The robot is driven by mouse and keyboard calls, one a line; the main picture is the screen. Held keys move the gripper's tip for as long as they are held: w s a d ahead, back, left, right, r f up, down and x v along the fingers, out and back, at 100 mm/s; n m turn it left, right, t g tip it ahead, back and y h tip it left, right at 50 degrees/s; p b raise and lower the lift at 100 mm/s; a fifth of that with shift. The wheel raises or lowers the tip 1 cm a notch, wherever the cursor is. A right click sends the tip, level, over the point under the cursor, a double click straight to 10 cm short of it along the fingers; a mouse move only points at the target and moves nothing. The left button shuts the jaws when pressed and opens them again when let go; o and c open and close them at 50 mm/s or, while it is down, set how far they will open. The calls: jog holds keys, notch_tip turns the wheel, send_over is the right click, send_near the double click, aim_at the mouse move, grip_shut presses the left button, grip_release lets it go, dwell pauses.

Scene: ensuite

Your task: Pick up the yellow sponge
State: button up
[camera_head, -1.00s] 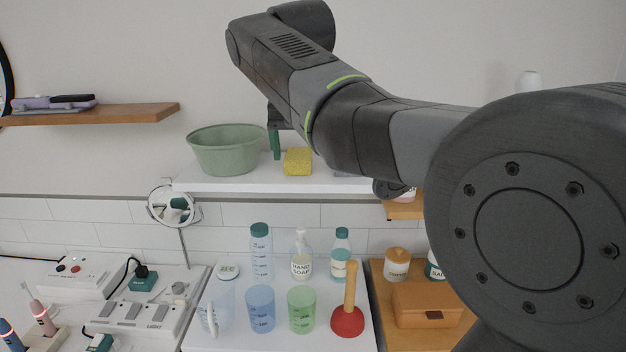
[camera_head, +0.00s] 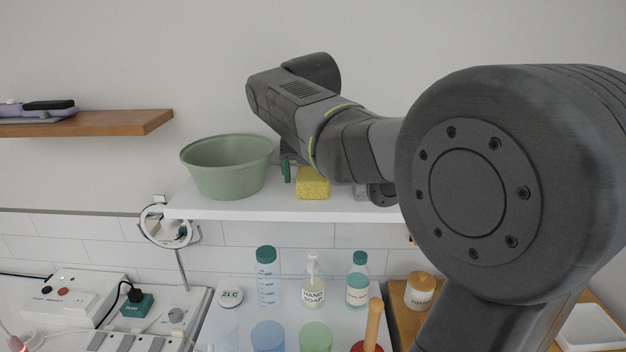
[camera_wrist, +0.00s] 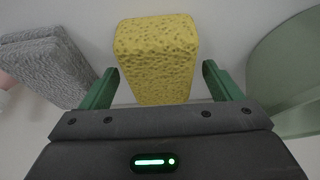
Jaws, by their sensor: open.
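The yellow sponge (camera_head: 313,184) stands on the white shelf, just right of the green basin. In the wrist view the yellow sponge (camera_wrist: 157,60) lies ahead of and between the two green fingers of my gripper (camera_wrist: 160,80). My gripper is open and empty, with a gap between the sponge and each finger. In the head view one green finger of my gripper (camera_head: 287,170) shows between the basin and the sponge; the other is hidden behind my arm or the sponge.
The green basin (camera_head: 228,168) stands close left of the sponge; it is at the right in the wrist view (camera_wrist: 295,70). A grey textured block (camera_wrist: 48,62) lies on the sponge's other side. Bottles and cups stand below the white shelf (camera_head: 240,208).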

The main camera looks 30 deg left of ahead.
jog(key=shift+f, duration=0.2)
dwell(0.3)
jog(key=c, duration=1.1)
